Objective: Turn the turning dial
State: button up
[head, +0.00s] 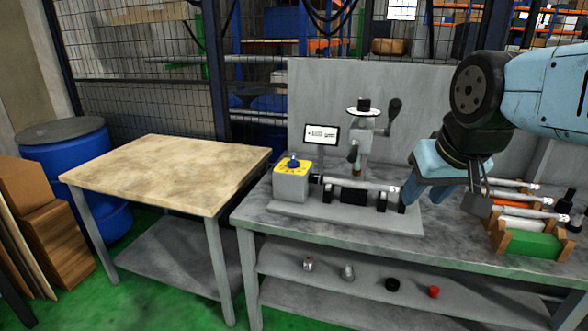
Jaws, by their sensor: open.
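The turning dial (293,163) is a small blue knob on a yellow plate on top of a grey box (291,184). The box stands at the left end of the grinder's grey base on the workbench. My gripper (442,198) is at the right, pointing down over the right end of the base, well apart from the dial. Its fingers are spread and I see nothing between them. The gripper hides part of the bench and the backboard behind it.
A horizontal shaft (362,184) runs right from the box. An upright crank unit (364,143) and small screen (321,134) stand behind. A rack with several rods (530,243) is at the right. A wooden-topped table (165,173) at left is clear.

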aim_at(293, 164)
jog(key=u, duration=0.05)
jog(key=k, duration=0.45)
jog(key=u, duration=0.9)
jog(key=i, duration=1.65)
jog(key=z, duration=0.9)
jog(key=k, duration=0.6)
jog(key=z, duration=0.15)
jog(key=i, duration=0.35)
